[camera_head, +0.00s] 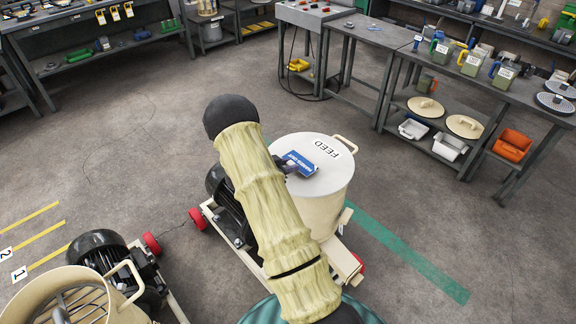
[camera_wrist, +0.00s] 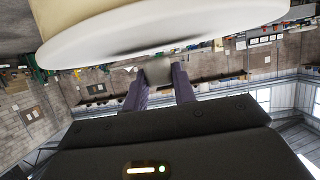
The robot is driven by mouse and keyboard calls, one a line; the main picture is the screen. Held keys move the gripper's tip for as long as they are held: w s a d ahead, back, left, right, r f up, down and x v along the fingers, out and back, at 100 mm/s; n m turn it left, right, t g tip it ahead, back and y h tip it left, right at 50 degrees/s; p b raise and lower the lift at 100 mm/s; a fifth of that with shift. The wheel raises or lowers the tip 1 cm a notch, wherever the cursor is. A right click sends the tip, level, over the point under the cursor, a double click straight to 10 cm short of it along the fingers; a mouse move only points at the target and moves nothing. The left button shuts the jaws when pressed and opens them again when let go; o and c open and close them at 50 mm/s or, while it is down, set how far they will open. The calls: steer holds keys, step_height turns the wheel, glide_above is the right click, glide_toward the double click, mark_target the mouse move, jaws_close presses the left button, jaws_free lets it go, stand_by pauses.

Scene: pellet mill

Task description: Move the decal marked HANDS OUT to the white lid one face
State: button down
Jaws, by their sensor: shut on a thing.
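The blue decal (camera_head: 299,163) with a white band and small lettering, which looks like HANDS OUT, shows at the left part of the white lid (camera_head: 322,182). The lid tops a cream drum and also carries a FEED label. My gripper (camera_head: 288,168) is mostly hidden behind my sleeved arm, at the decal's left end. In the wrist view, the two purple fingers of my gripper (camera_wrist: 159,80) are shut on a blurred greyish piece, likely the decal. The lid's white rim (camera_wrist: 170,40) is close above them in that picture. I cannot tell if the decal touches the lid.
A second cream drum with an open grille (camera_head: 75,305) and motor stands at lower left. A bench (camera_head: 470,85) with jugs, lids and bins runs along the right. A green floor stripe (camera_head: 410,255) lies right of the drum. The floor between is clear.

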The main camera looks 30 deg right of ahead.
steer(key=shift+f, duration=0.1)
steer(key=shift+s+d+f+b, duration=0.1)
steer(key=shift+f+b, duration=0.35)
steer(key=shift+f, duration=0.1)
steer(key=shift+f, duration=0.15)
stand_by(0.4)
jaws_free()
stand_by(0.5)
stand_by(0.3)
